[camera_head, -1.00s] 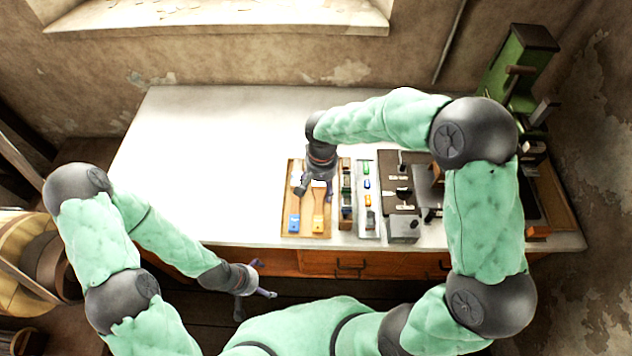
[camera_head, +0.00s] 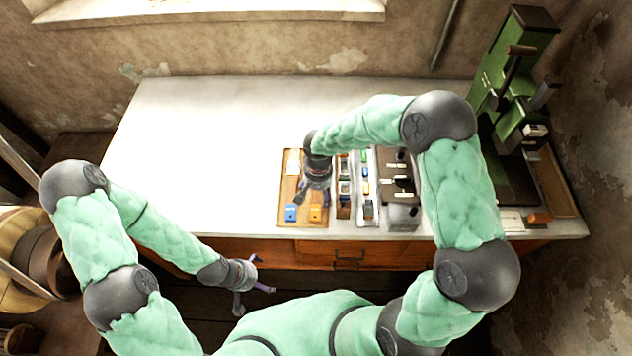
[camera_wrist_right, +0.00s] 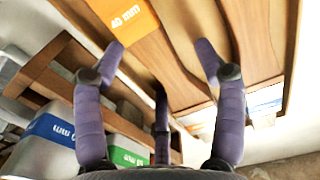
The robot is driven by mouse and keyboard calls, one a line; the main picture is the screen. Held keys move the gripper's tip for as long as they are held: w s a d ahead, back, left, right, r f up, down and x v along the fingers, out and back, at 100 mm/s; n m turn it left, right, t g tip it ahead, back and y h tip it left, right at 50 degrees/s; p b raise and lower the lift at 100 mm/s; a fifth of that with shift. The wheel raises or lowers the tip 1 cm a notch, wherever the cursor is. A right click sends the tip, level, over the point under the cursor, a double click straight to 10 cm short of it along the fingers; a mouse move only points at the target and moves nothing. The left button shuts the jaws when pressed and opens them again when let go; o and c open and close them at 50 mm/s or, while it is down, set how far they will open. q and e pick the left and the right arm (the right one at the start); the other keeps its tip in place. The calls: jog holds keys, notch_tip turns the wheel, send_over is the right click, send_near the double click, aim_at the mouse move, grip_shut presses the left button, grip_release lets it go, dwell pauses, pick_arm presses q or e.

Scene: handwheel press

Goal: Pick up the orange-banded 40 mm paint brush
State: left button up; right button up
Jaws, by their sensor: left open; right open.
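The orange-banded 40 mm paint brush lies in a wooden tray (camera_head: 283,190); in the head view its orange band (camera_head: 315,214) shows just below my right gripper (camera_head: 312,196). In the right wrist view the orange band (camera_wrist_right: 125,17) reads "40 mm", and the wooden handle (camera_wrist_right: 165,65) runs down to the right. My right gripper's fingers (camera_wrist_right: 160,55) are spread open over the handle, with a third finger below. I see no grip, and the gap to the handle is hard to judge. My left gripper (camera_head: 254,296) is open and empty in front of the bench.
A blue-banded brush (camera_head: 291,213) lies left of the orange one. Right of the tray stand racks with small colour-labelled items (camera_head: 366,185), then a grey metal block (camera_head: 403,217). A green press (camera_head: 515,60) stands at the back right. The bench's left part (camera_head: 190,150) is clear.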

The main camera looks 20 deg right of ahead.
jog(key=c, duration=1.3)
jog(key=shift+c, duration=0.2)
jog(key=shift+r, duration=0.15)
